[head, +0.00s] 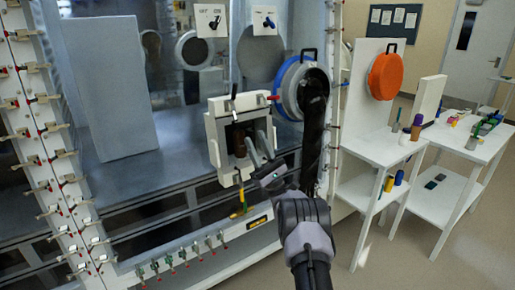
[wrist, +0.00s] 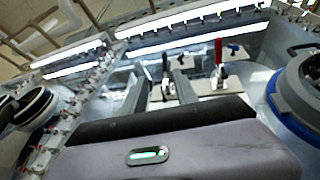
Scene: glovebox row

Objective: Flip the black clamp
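A clamp with an upright black handle (head: 234,93) stands at the top of a pale square hatch frame (head: 216,135) on the glovebox front. Another black clamp (head: 212,22) is on a white plate higher up. In the wrist view a black handle (wrist: 164,63) stands up beyond the fingers; I cannot tell for certain which of the two it is. My gripper (head: 254,147) is in front of the hatch, below and right of the upright black handle and apart from it.
A red-handled clamp (head: 272,97) is right of the hatch, and a yellow handle (head: 240,196) is below. A blue-ringed round port (head: 291,88) is close by on the right. White tables (head: 375,148) stand farther right.

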